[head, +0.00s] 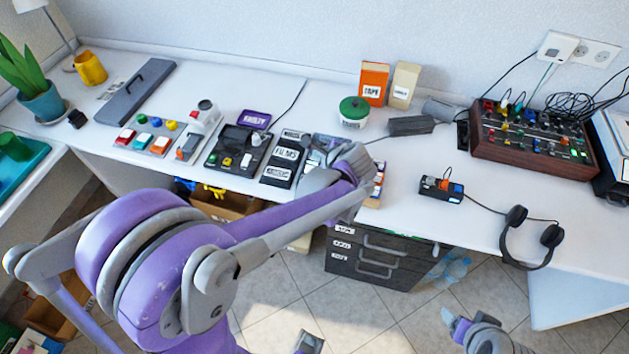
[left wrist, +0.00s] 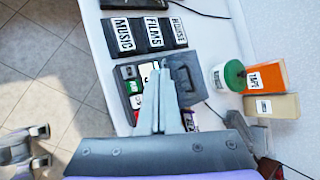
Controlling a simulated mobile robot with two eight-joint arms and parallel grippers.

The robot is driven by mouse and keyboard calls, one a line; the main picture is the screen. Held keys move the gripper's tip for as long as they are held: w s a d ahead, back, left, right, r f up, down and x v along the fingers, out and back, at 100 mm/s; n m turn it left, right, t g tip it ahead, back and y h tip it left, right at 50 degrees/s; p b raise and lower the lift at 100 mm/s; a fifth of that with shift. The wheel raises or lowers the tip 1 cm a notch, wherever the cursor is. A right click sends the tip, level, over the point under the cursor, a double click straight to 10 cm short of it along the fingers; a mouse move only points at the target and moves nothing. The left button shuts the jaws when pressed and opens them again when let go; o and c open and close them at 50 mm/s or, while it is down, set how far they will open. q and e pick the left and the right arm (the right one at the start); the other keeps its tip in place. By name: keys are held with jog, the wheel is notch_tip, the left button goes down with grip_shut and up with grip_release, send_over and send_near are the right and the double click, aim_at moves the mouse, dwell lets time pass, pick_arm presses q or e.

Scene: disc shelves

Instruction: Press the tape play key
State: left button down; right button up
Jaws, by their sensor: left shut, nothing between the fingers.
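A dark device with a column of small keys, one of them green (left wrist: 134,87), and a grey lid (left wrist: 184,78) lies under my left gripper (left wrist: 161,72) in the left wrist view. The key labels are too small to read. The gripper's fingers are shut and empty, with the tips over the device between the keys and the lid; I cannot tell whether they touch it. In the head view my left gripper (head: 325,172) and wrist hide most of this device (head: 325,141). My right gripper (head: 455,320) is low at the right, away from the desk, its jaws unclear.
A black box labelled FILMS (head: 287,153) stands beside the device. Left of it is another black unit with keys (head: 238,148). A green-lidded tub (head: 354,113) and an orange TAPE box (head: 373,83) stand behind. Headphones (head: 533,239) lie at the right front edge.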

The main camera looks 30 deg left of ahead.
pick_arm(q)
notch_tip(320, 180, down, 8)
jog(key=b, duration=0.5)
jog(key=shift+r, duration=0.1)
dwell(1.7)
jog(key=shift+f+b, duration=0.4)
jog(key=shift+b, duration=0.05)
jog(key=shift+f+b, duration=0.35)
jog(key=shift+f, duration=0.05)
dwell(0.5)
jog(key=shift+r, duration=0.15)
jog(key=shift+r+p, duration=0.6)
jog(key=shift+r, duration=0.1)
jog(key=shift+r, duration=0.1)
notch_tip(320, 180, up, 5)
jog(key=p, duration=0.3)
jog(key=shift+p, duration=0.3)
